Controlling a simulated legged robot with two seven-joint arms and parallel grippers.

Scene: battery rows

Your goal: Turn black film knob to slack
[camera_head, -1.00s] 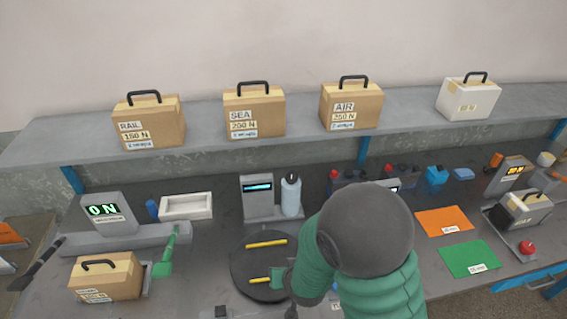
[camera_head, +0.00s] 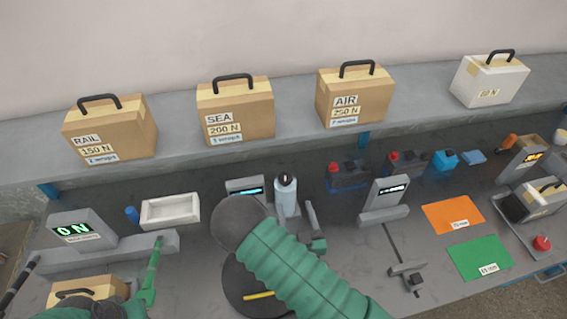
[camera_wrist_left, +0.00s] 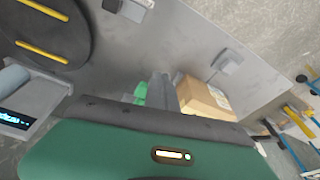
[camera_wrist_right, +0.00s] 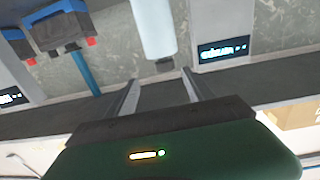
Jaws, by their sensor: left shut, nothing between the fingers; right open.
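The film roll (camera_head: 286,197) is a pale upright cylinder with a black knob (camera_head: 286,179) on its top, beside a grey unit with a lit cyan display (camera_head: 245,188). In the right wrist view the roll hangs upside down in the picture, its black knob (camera_wrist_right: 165,66) near the tips of my open right gripper (camera_wrist_right: 160,78). The knob lies in line with the gap between the fingers; I cannot tell whether they touch it. The right gripper (camera_head: 311,218) shows just right of the roll in the head view. My left gripper (camera_wrist_left: 162,86) is shut and empty, near a cardboard case (camera_wrist_left: 207,98).
A black turntable (camera_head: 235,290) with yellow strips is partly hidden by my right arm. A grey display unit (camera_head: 388,195) and dark devices with red buttons (camera_head: 348,172) stand to the right. Labelled cases, such as the SEA case (camera_head: 235,108), stand on the shelf behind.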

